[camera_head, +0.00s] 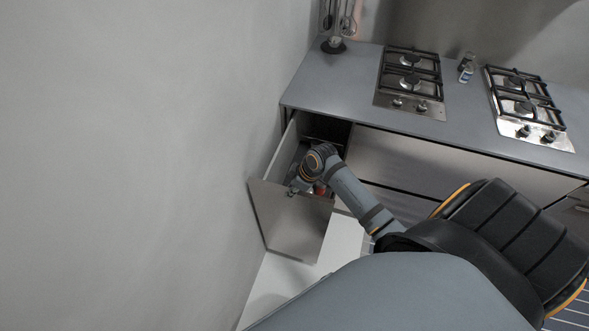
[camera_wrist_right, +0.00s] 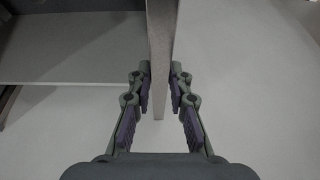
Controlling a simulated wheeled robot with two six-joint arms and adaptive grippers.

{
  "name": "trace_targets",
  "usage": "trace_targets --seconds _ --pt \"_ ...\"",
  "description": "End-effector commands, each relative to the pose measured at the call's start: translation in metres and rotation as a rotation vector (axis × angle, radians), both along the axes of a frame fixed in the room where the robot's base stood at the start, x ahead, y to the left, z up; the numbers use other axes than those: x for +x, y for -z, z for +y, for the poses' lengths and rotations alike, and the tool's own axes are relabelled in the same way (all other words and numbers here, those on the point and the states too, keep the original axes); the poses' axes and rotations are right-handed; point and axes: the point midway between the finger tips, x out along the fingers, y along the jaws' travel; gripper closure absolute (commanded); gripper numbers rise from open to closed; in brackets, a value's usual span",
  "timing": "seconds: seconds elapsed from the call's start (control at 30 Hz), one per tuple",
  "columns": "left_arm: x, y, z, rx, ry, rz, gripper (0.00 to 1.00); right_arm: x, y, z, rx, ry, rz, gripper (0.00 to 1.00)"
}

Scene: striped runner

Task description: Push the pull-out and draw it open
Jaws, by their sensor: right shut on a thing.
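The pull-out (camera_head: 291,219) is a tall grey-fronted unit at the left end of the counter. It stands drawn out from the cabinet, with its inside showing behind the front panel. My right gripper (camera_head: 296,188) is at the top edge of that front panel. In the right wrist view, my right gripper (camera_wrist_right: 160,88) is shut with one finger on each side of the panel edge (camera_wrist_right: 161,50). The things inside the pull-out are mostly hidden by my right arm. My left gripper is not in view.
The grey counter (camera_head: 340,85) carries two gas hobs (camera_head: 410,80) (camera_head: 525,105), small bottles (camera_head: 466,70) and a utensil stand (camera_head: 333,45). A bare wall (camera_head: 130,160) runs close along the left of the pull-out. Pale floor (camera_head: 345,240) shows beside its front.

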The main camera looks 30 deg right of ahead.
Motion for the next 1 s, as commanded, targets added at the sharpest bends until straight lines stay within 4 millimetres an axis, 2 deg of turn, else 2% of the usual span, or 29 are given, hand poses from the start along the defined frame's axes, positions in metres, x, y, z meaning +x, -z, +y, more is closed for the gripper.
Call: trace_targets --seconds 0.23,0.67,0.7,0.8,0.87,1.0 --pt "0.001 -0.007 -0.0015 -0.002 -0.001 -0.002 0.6 -0.0078 -0.0011 0.0103 0.001 -0.001 -0.003 1.0" --pt "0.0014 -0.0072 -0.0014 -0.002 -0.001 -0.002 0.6 -0.009 -0.0003 0.0118 0.001 -0.001 -0.003 1.0" --pt "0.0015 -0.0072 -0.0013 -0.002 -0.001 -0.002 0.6 -0.0089 -0.0003 0.0117 0.001 -0.001 -0.003 0.78" --pt "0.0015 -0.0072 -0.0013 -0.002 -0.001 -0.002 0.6 -0.0089 -0.0001 0.0117 0.001 0.0 -0.003 0.64" --pt "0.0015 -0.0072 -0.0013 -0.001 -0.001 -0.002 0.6 -0.009 -0.0001 0.0116 0.001 0.0 -0.003 0.58" --pt "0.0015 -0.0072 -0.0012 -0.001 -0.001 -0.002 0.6 -0.0091 0.0 0.0115 0.001 0.0 -0.002 0.58"
